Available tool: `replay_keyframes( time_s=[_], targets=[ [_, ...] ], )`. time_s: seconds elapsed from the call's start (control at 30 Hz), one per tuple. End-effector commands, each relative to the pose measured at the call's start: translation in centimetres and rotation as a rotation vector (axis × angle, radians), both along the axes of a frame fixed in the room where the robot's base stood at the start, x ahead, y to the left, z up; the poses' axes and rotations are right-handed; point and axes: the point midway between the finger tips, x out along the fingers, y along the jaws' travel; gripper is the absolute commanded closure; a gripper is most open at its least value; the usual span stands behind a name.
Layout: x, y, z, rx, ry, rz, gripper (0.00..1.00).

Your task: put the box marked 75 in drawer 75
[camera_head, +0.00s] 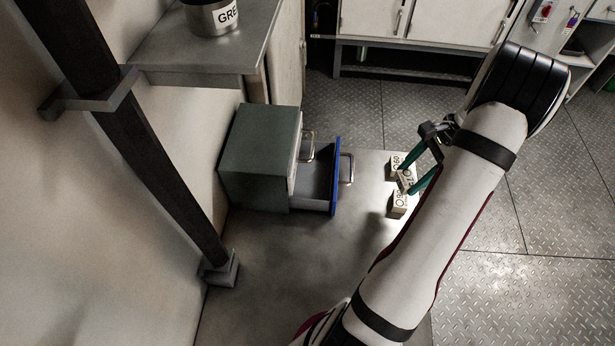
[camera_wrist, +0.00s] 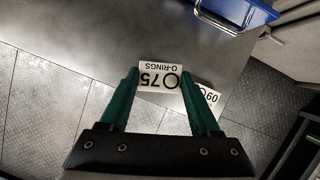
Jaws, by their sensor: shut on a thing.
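The box marked 75 with "O-RINGS" (camera_wrist: 160,76) is between my gripper's fingers in the wrist view, its label upside down there. In the head view this box (camera_head: 406,181) sits between the green fingertips, over the bench's right edge area. My gripper (camera_head: 407,176) is shut on it; it also shows in the wrist view (camera_wrist: 160,88). An open drawer with a blue front (camera_head: 336,178) sticks out to the right from the dark green cabinet (camera_head: 258,155). Its inside is partly visible. I cannot read any number on it, so I cannot tell whether it is drawer 75.
A box (camera_head: 397,161) lies behind the held one and another (camera_head: 399,204) lies in front, both close to it. A second handled front (camera_head: 298,150) of the cabinet looks shut. The metal bench (camera_head: 290,255) is clear in front. A post stands at left.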

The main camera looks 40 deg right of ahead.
Motion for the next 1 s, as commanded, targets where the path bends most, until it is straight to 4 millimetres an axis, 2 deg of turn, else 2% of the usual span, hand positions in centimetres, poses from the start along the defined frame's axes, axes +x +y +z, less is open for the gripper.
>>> replay_keyframes(
  time_s=[0.1, 0.17, 0.27, 0.7, 0.9, 1.0],
  targets=[
    [0.9, -1.1, 0.2, -0.001, 0.000, -0.193, 0.98],
    [1.3, -1.5, 0.3, -0.001, 0.001, -0.263, 0.98],
    [2.4, -1.0, 0.4, -0.001, 0.001, -0.311, 0.98],
    [12.3, 9.1, 0.4, -0.002, 0.003, -0.306, 0.98],
    [15.2, 12.0, 0.4, -0.002, 0.002, -0.308, 0.98],
    [15.0, 11.9, -1.3, 0.000, 0.005, -0.311, 0.98]
  ],
)
